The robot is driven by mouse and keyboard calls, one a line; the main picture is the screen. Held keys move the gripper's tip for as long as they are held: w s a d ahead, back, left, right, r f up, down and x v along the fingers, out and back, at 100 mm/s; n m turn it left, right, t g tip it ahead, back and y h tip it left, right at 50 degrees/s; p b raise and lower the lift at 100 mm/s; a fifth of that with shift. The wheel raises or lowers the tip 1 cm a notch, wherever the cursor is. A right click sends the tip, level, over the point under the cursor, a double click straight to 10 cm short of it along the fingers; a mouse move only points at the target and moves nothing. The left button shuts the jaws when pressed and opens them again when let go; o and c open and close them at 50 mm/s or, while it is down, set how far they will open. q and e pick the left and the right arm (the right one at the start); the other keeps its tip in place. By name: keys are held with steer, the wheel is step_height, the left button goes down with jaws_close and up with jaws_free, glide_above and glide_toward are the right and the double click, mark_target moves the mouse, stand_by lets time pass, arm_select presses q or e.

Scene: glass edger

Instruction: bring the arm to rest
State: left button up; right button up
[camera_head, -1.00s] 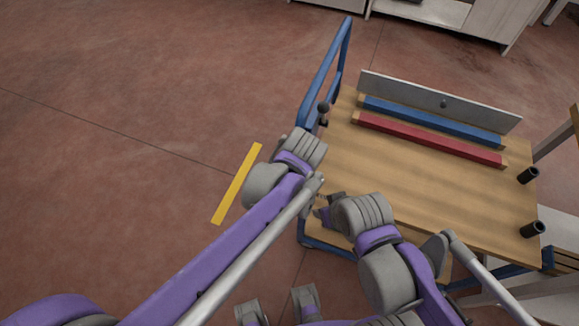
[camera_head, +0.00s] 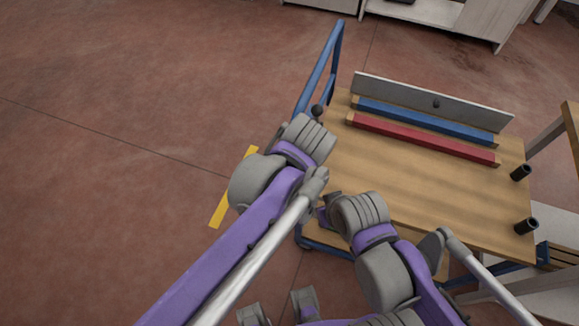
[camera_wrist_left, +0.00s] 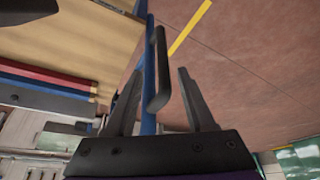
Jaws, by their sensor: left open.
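My left arm reaches in from the lower left in the head view, its wrist (camera_head: 305,140) at the left edge of the wooden-topped cart (camera_head: 430,200). Its fingers are hidden there. In the left wrist view my left gripper (camera_wrist_left: 160,72) is open, and a black rounded bar (camera_wrist_left: 158,95) shows in the gap. I see no finger closed on it. My right gripper (camera_head: 328,207) is low at the cart's near left edge, its fingers mostly hidden behind its wrist.
A blue bar (camera_head: 425,118), a red bar (camera_head: 420,138) and a grey upright panel (camera_head: 470,104) are on the cart. A blue handle frame (camera_head: 325,65) rises at its left. A black knob (camera_head: 318,111) is beside my left wrist. Open floor lies left, with a yellow strip (camera_head: 220,208).

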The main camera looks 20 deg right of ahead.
arm_select(q)
steer(key=shift+v, duration=1)
steer(key=s+a+f, duration=0.2)
steer(key=a, duration=0.8)
steer(key=s+a+f+p, duration=0.1)
steer(key=s+a+f, duration=0.1)
steer(key=a, duration=0.8)
steer(key=s+a+f+p, duration=0.1)
steer(key=s+a, duration=0.3)
steer(key=a, duration=0.6)
steer(key=shift+f+n+t, duration=0.4)
steer(key=shift+f, duration=0.05)
steer(key=shift+w, duration=0.1)
